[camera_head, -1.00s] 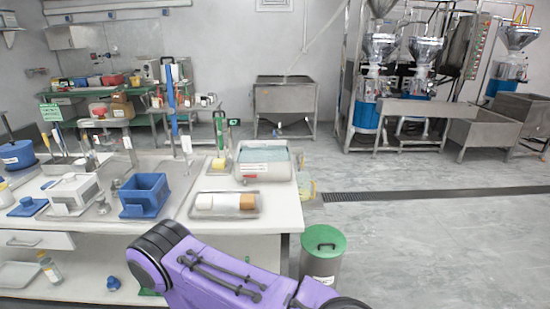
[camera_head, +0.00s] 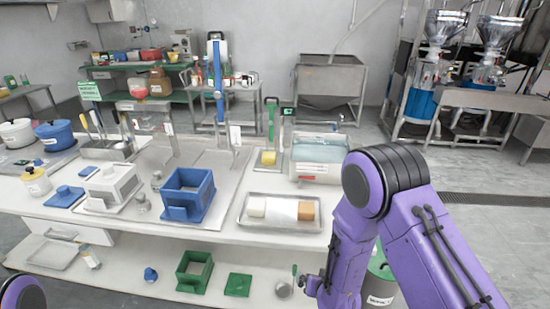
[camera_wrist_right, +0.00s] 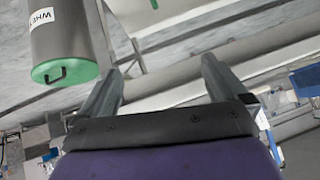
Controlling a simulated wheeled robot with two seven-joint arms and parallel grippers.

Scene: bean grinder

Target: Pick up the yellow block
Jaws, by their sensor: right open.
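A small yellow piece (camera_head: 268,157) stands at the back of the white table, at the foot of a green handle. I cannot tell whether it is a separate block. On a metal tray (camera_head: 282,226) nearer the front, a cream block (camera_head: 257,207) lies at the left and a tan-orange block (camera_head: 306,210) at the right. My right arm comes down at the right, in front of the table, clear of these blocks. My right gripper shows in the wrist view with its two fingers apart (camera_wrist_right: 160,84) and nothing between them. My left gripper is out of view.
A blue open box (camera_head: 188,194) stands left of the tray, and a clear tub (camera_head: 316,160) stands behind it. A green-lidded bin (camera_wrist_right: 68,50) is close to my right gripper. Green items (camera_head: 194,272) lie on the lower shelf.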

